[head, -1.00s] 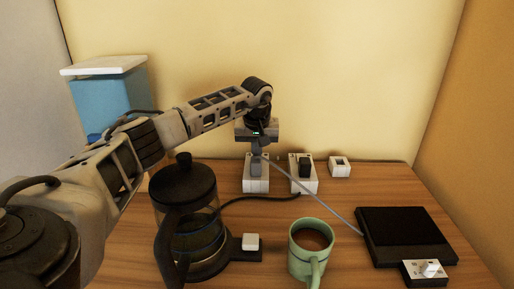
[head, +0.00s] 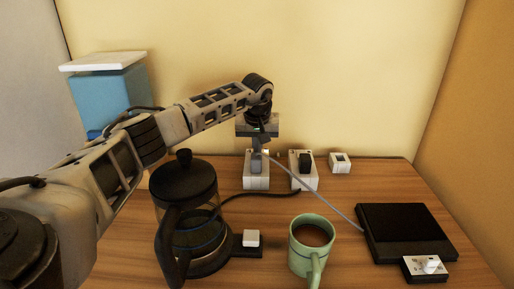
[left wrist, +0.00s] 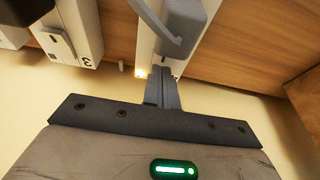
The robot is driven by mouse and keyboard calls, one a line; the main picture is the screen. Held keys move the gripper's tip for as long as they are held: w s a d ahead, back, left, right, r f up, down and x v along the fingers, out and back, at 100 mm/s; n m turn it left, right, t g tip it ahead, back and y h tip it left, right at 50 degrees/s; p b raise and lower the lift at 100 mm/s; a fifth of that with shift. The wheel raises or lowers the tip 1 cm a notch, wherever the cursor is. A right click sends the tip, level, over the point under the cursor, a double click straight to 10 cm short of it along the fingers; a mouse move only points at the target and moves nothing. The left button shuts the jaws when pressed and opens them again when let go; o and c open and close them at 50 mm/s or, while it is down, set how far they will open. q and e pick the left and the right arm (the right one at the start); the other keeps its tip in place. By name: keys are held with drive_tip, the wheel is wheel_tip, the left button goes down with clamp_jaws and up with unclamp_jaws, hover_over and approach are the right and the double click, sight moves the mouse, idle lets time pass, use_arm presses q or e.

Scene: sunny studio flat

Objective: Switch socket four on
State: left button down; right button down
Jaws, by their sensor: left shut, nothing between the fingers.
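A white socket block (head: 257,184) with a grey plug (head: 257,163) and grey cable stands at the back of the table. It also shows in the left wrist view (left wrist: 147,40), its number not readable. A small orange glow shows at its end beside my fingertips. My left gripper (left wrist: 163,92) is shut and empty, its tips at that end; they hide the switch there, and I cannot tell if they touch. A second block (head: 302,182) with a black plug stands to the right; in the left wrist view a block marked 3 (left wrist: 68,35) shows a rocker. My right gripper is not in view.
A smaller white block (head: 340,163) stands further right. A glass coffee pot (head: 187,220), a green mug (head: 312,246) and a black hotplate (head: 405,232) stand nearer. A blue bin with white lid (head: 106,98) is at left. The wall is close behind the blocks.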

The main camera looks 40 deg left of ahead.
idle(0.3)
